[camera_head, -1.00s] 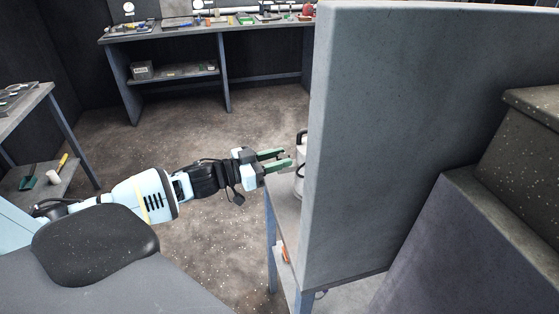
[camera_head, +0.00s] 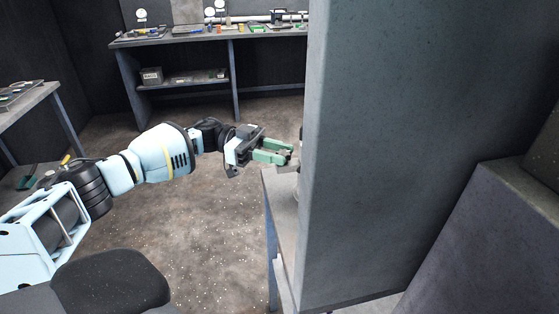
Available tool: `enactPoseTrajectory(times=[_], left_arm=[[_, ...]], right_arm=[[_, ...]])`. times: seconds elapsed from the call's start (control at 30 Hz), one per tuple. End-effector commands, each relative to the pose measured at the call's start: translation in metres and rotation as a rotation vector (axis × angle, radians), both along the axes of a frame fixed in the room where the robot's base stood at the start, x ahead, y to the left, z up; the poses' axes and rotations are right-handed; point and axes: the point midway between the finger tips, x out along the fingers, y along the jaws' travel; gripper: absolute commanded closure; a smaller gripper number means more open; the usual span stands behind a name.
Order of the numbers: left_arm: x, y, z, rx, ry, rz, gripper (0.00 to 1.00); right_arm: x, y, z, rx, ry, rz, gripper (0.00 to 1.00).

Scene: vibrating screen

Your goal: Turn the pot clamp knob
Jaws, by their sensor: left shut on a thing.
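My left gripper (camera_head: 286,156) reaches in from the left with green fingers, at the left edge of a large grey panel. Its fingers are closed on a small part at the pot clamp, which appears to be the knob; the fingers and the panel hide most of it. A small grey piece of the clamp or pot (camera_head: 287,168) shows just below the fingertips. The rest of the pot is hidden behind the panel. My right gripper is out of view.
The tall grey panel (camera_head: 400,130) fills the right and blocks the view. A grey stand (camera_head: 283,205) with blue legs is beneath the gripper. A workbench (camera_head: 190,40) with tools stands at the back, another table (camera_head: 25,105) at the left. The floor between is clear.

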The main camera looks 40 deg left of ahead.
Motion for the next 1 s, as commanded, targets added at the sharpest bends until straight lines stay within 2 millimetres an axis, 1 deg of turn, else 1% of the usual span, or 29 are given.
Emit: enactPoseTrajectory(times=[0.03, 0.3, 0.53, 0.87, 0.9, 0.93, 1.0], left_arm=[[0.002, -0.001, -0.004, -0.002, 0.001, -0.028, 0.9], [0.002, -0.001, -0.002, -0.001, 0.002, -0.136, 0.9], [0.002, -0.001, -0.001, -0.001, 0.001, -0.167, 0.9], [0.002, -0.002, -0.001, -0.001, 0.001, -0.171, 0.9], [0.002, -0.002, -0.001, -0.001, 0.001, -0.171, 0.66], [0.002, -0.002, -0.001, -0.001, 0.001, -0.171, 0.62], [0.002, -0.002, -0.001, -0.001, 0.001, -0.17, 0.6]], right_arm=[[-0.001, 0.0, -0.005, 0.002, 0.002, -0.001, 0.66], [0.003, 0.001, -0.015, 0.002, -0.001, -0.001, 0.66], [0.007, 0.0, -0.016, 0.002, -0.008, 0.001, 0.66], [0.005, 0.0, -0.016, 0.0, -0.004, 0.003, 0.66], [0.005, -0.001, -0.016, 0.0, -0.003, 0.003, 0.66], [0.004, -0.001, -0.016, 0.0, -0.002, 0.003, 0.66], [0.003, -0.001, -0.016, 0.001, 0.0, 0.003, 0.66]])
